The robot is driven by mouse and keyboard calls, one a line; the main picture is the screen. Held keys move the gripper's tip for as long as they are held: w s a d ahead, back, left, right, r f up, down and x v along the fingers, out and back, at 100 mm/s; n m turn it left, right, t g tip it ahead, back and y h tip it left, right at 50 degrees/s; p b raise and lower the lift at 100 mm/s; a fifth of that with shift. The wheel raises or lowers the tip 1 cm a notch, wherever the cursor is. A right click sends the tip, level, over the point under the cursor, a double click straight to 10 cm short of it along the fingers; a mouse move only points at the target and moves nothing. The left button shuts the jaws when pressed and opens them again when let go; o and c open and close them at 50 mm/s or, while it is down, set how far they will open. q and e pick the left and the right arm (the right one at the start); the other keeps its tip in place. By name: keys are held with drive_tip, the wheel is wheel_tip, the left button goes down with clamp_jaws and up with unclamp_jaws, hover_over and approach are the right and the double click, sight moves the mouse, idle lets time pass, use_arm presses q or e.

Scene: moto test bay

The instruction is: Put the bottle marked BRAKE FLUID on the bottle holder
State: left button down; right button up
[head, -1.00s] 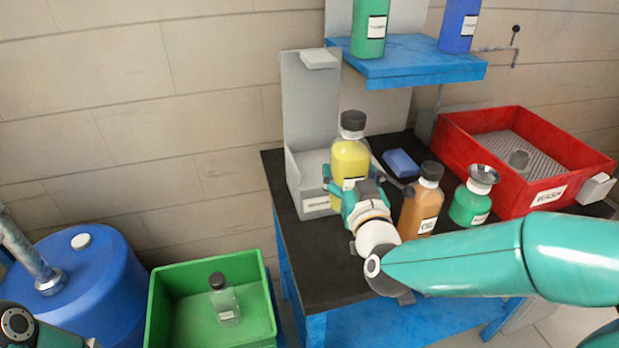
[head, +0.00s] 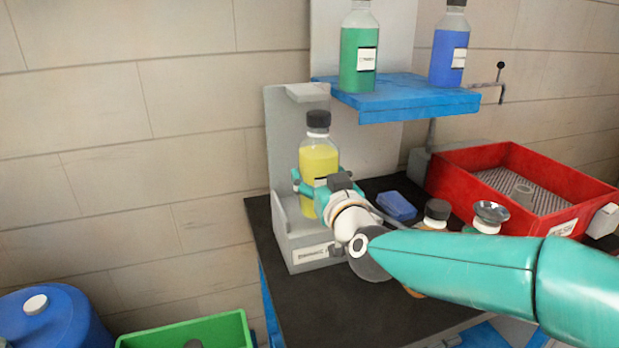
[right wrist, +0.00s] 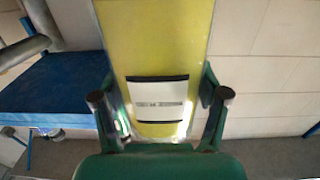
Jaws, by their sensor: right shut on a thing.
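A yellow bottle with a black cap (head: 319,160) stands upright at the grey bottle holder (head: 279,150), over its low tray; I cannot tell whether its base touches it. My right gripper (head: 322,190) is shut on the yellow bottle, with a finger on each side of it. In the right wrist view the yellow bottle (right wrist: 155,45) fills the middle between the fingers of the gripper (right wrist: 160,110); its white label is too blurred to read. The holder carries a white label on its front. My left gripper does not show now.
Green and blue bottles (head: 359,55) (head: 449,50) stand on the blue shelf (head: 400,98) above. A blue sponge-like block (head: 396,206), an orange-brown bottle (head: 436,214), a funnel-topped bottle (head: 489,216) and a red wash tray (head: 462,162) are to the right. A green crate (head: 232,330) is below left.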

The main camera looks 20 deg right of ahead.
drive_tip(key=w+f, duration=0.1)
drive_tip(key=w, duration=0.1)
drive_tip(key=w+f, duration=0.1)
drive_tip(key=w, duration=0.1)
drive_tip(key=w+f, duration=0.1)
drive_tip(key=w, duration=0.1)
drive_tip(key=shift+w+f, duration=0.1)
drive_tip(key=shift+f, duration=0.05)
drive_tip(key=o, duration=1.7)
drive_tip(key=shift+f, duration=0.1)
drive_tip(key=shift+o, duration=0.2)
drive_tip(key=s+b, duration=0.1)
drive_tip(key=s, duration=1.1)
drive_tip(key=shift+s, duration=0.1)
